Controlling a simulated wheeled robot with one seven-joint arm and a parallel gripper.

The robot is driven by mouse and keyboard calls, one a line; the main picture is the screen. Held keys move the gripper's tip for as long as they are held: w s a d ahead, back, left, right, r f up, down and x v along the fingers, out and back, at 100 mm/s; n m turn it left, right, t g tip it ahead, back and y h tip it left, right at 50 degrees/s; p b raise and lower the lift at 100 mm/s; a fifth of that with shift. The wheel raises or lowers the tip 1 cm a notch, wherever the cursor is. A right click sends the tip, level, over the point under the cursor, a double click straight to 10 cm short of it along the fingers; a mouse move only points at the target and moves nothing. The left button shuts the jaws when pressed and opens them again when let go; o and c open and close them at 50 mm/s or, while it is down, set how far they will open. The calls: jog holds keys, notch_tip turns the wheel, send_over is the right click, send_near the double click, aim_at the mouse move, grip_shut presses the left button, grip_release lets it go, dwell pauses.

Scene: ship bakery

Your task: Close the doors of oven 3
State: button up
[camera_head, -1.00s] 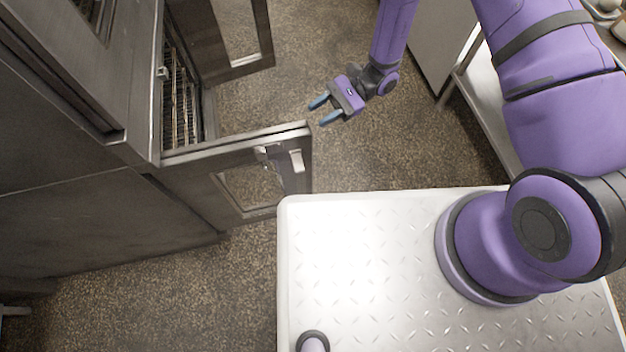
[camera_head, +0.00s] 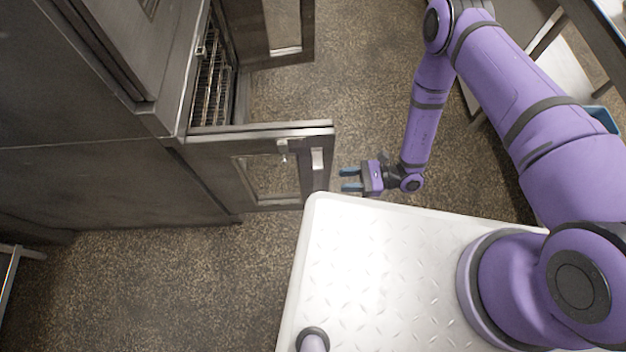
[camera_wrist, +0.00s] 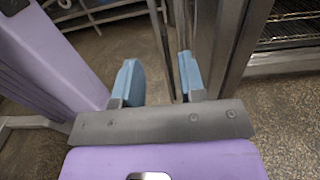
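The oven (camera_head: 110,180) stands at the left in the head view, with two window doors swung open. The near door (camera_head: 215,165) sticks out to the right from the oven front, with a latch handle (camera_head: 317,159) near its free edge. The far door (camera_head: 290,55) stands open at the top. My gripper (camera_head: 342,180) is open and empty, just right of the near door's free edge, with a small gap. In the wrist view its blue fingers (camera_wrist: 160,80) are apart, with a metal door edge (camera_wrist: 205,50) just beyond the right finger. No oven number is readable.
Wire racks (camera_head: 210,85) show inside the oven. My white base platform is just below the near door. A metal table (camera_head: 545,50) stands at the upper right. Speckled floor (camera_head: 350,80) is clear between the doors and my arm.

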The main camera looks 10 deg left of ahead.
jog(key=x, duration=1)
jog(key=shift+a, duration=0.15)
jog(key=shift+c, duration=0.4)
grip_shut()
